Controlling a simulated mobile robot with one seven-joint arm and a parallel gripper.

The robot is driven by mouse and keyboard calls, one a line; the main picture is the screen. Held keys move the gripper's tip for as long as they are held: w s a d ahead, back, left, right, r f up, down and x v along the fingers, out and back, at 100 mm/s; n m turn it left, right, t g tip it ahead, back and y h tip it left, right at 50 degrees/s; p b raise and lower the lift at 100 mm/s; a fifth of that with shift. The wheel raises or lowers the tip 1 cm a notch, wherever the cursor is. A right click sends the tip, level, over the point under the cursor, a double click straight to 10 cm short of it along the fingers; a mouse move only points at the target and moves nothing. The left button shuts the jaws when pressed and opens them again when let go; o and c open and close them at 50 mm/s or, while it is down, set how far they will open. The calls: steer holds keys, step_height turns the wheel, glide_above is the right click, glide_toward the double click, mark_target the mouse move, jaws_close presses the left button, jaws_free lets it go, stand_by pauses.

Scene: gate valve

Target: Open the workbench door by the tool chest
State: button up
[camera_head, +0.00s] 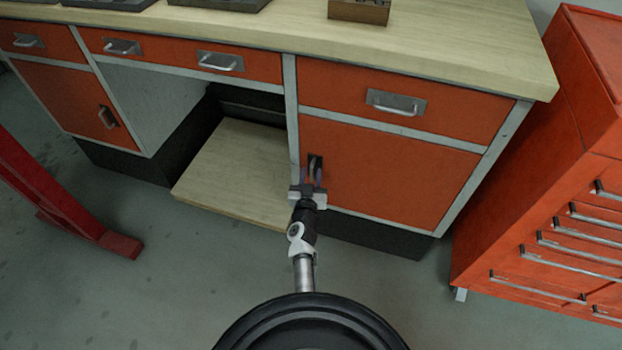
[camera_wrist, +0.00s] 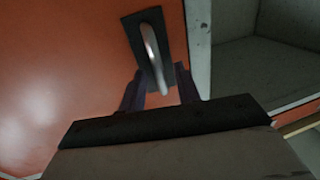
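The orange workbench door (camera_head: 400,178) next to the tool chest is closed, flush with the bench frame. Its upright metal handle (camera_wrist: 152,52) on a dark plate sits at the door's left edge; it is mostly hidden behind my gripper in the head view. My gripper (camera_head: 312,180) is at this handle. In the wrist view my gripper (camera_wrist: 160,78) has its two dark purplish fingers apart, one on each side of the handle's lower end. A gap shows between fingers and handle, and I cannot tell how deep the handle sits between them.
The red tool chest (camera_head: 540,180) stands close to the right of the bench. An orange drawer (camera_head: 400,103) is above the door. A wooden shelf (camera_head: 240,170) juts out left of the door. A red metal leg (camera_head: 60,200) stands at left. The floor before the door is clear.

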jaws_close()
stand_by(0.5)
